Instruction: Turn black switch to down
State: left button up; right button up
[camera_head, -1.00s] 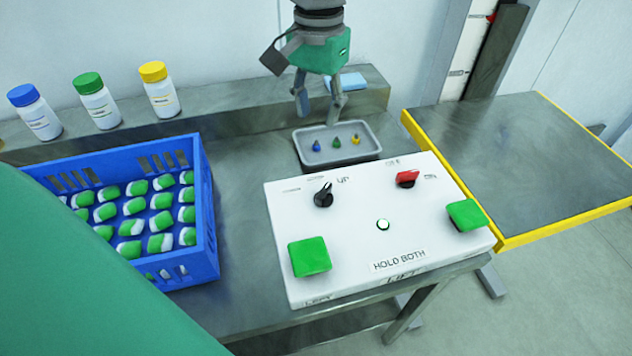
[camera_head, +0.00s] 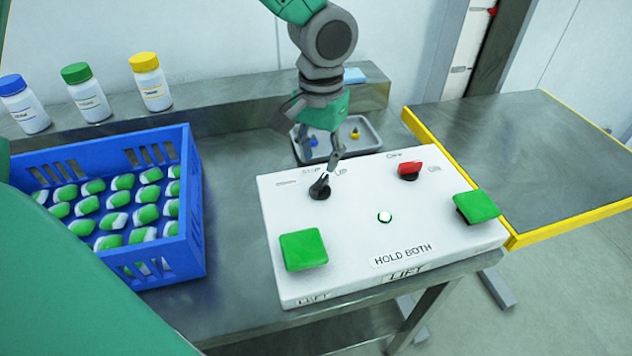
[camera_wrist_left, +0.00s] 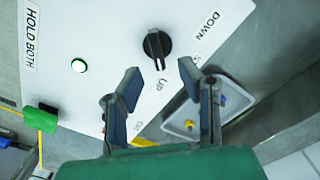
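The black switch (camera_head: 319,188) is a round knob at the upper left of the white control box (camera_head: 350,235). In the left wrist view the black switch (camera_wrist_left: 157,45) has its marked end toward the "UP" label, with "DOWN" printed further round. My left gripper (camera_head: 322,160) reaches down from behind the box, with its fingertips close by the switch. In the left wrist view my left gripper (camera_wrist_left: 160,73) is open and empty, and the switch lies just beyond the gap between its fingertips. Contact is not visible. My right gripper is not in view.
A red switch (camera_head: 409,171), a lit button (camera_head: 385,216) and two green buttons (camera_head: 303,250) (camera_head: 476,207) are on the box. A grey tray (camera_head: 372,141) stands behind it. A blue crate (camera_head: 196,225) of green-and-white items is at left. Several capped bottles (camera_head: 151,83) stand behind.

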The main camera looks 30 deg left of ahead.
aim_at(320, 181)
pick_arm(q)
jog(key=f, duration=0.1)
jog(key=d+f, duration=0.1)
jog(key=f, duration=0.1)
jog(key=d+f, duration=0.1)
jog(key=shift+f, duration=0.25)
jog(key=a+f, duration=0.2)
jog(key=a, duration=0.1)
jog(key=shift+f+b, duration=0.15)
jog(key=shift+b, duration=0.2)
jog(key=shift+a, duration=0.1)
jog(key=shift+d, duration=0.2)
jog(key=shift+d+r, duration=0.2)
jog(key=shift+d, duration=0.2)
jog(key=c, duration=0.6)
jog(key=shift+s+d+r, duration=0.1)
jog(key=shift+d, duration=0.45)
grip_shut()
jog(key=shift+a, duration=0.45)
jog(key=shift+d, duration=0.1)
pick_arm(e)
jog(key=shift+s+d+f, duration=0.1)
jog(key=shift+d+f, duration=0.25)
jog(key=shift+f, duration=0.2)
